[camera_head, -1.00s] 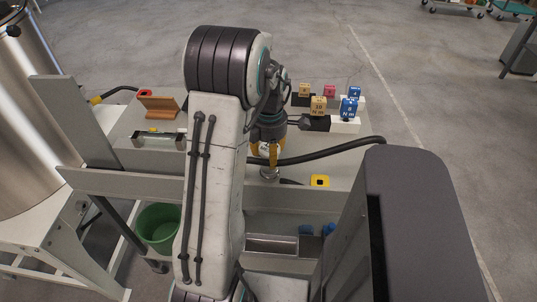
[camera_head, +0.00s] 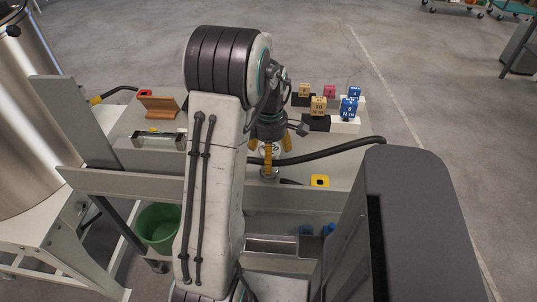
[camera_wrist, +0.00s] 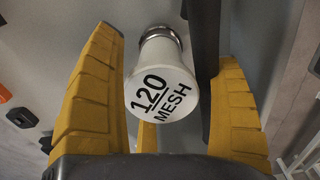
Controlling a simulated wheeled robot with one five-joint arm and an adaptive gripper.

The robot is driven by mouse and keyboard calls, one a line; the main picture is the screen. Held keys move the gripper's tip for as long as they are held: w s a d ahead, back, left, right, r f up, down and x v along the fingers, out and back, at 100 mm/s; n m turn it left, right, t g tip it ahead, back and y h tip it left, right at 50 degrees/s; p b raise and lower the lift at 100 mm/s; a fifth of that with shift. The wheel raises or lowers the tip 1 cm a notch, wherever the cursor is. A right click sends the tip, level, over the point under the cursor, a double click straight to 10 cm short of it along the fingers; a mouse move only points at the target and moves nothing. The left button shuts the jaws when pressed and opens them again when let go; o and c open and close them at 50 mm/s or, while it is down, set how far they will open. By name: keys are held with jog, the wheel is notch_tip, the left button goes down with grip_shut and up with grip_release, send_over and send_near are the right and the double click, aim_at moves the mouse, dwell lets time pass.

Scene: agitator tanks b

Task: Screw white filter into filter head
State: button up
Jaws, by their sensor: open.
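The white filter (camera_wrist: 162,78) fills the middle of the wrist view, its end marked "120 MESH" facing the camera. Its far end meets a shiny metal collar (camera_wrist: 158,33), which appears to be the filter head; whether the thread is engaged cannot be told. My gripper (camera_wrist: 168,52) is open, with yellow ribbed fingers around the filter and visible gaps on both sides. In the head view, my gripper (camera_head: 270,150) points down over the bench near its front edge.
A black hose (camera_head: 330,153) runs across the bench close to my gripper. Yellow, pink and blue labelled blocks (camera_head: 319,105) stand at the back right. A wooden holder (camera_head: 158,106) is at the left. A yellow-framed item (camera_head: 320,181) lies right of the fitting.

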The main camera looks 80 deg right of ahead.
notch_tip(320, 180, up, 12)
dwell(0.8)
jog(key=shift+h, duration=0.4)
jog(key=w+a+r, duration=0.1)
jog(key=w+a, duration=0.1)
jog(key=w, duration=0.2)
jog(key=w+a+r, duration=0.1)
jog(key=w+a, duration=0.1)
jog(key=w, duration=0.3)
jog(key=w+a+r, duration=0.1)
jog(key=w+a, duration=0.1)
jog(key=w, duration=0.2)
jog(key=shift+w+a+p, duration=0.2)
jog(key=shift+w+p, duration=0.1)
jog(key=shift+p, duration=0.05)
jog(key=w+a+r+t, duration=0.1)
jog(key=w+a, duration=0.7)
jog(key=a, duration=0.3)
jog(key=a+f+m+t+p, duration=0.1)
jog(key=a+t+p, duration=0.1)
jog(key=a, duration=2)
jog(key=shift+s+f+y, duration=0.15)
jog(key=shift+s+y, duration=0.25)
